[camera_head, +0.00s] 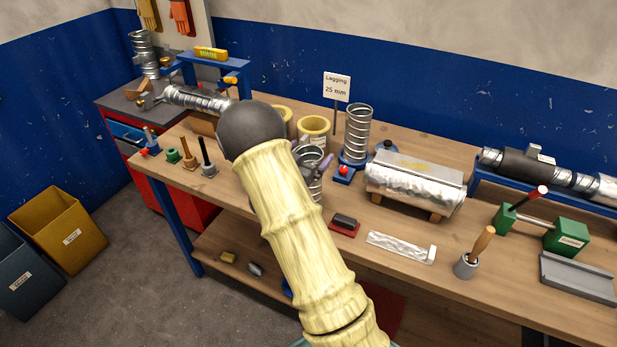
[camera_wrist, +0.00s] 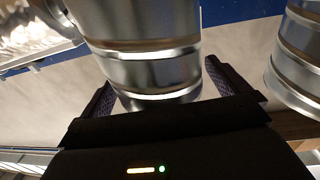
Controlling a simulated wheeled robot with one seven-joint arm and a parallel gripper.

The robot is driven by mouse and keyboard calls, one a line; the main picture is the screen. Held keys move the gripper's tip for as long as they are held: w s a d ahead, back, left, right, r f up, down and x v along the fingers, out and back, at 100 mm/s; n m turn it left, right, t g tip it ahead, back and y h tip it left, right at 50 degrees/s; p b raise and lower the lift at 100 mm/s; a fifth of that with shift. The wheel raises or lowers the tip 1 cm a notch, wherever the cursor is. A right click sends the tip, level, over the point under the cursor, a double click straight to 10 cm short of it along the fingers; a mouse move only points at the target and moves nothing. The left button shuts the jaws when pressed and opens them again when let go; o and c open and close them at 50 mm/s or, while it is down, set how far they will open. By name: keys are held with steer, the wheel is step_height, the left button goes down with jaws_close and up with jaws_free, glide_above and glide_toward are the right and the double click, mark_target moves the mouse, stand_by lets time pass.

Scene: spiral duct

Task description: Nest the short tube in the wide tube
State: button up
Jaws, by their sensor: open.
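A silvery ribbed metal tube (camera_head: 313,186), which looks like the short tube, stands on the bench, partly hidden by my arm. My gripper (camera_wrist: 160,76) is open, with its dark fingers on either side of a ribbed metal tube (camera_wrist: 150,72) in the wrist view; I cannot tell whether they touch it. In the head view my gripper is mostly hidden behind my arm. A taller spiral metal tube (camera_head: 357,128) stands upright in a blue base to the right, perhaps the wide tube. Another ribbed tube (camera_wrist: 300,55) shows at the right edge of the wrist view.
Yellow lagging rings (camera_head: 313,126) stand behind the short tube. A foil-wrapped duct (camera_head: 415,181) lies to the right, with a red-based pad (camera_head: 344,222) in front. Several small handled tools stand at the left. A "Lagging 25 mm" sign (camera_head: 337,88) rises behind.

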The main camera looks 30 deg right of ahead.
stand_by(0.4)
steer(key=c, duration=1.5)
steer(key=shift+r, duration=0.15)
step_height(320, 180, up, 10)
steer(key=b, duration=0.1)
steer(key=shift+b, duration=0.4)
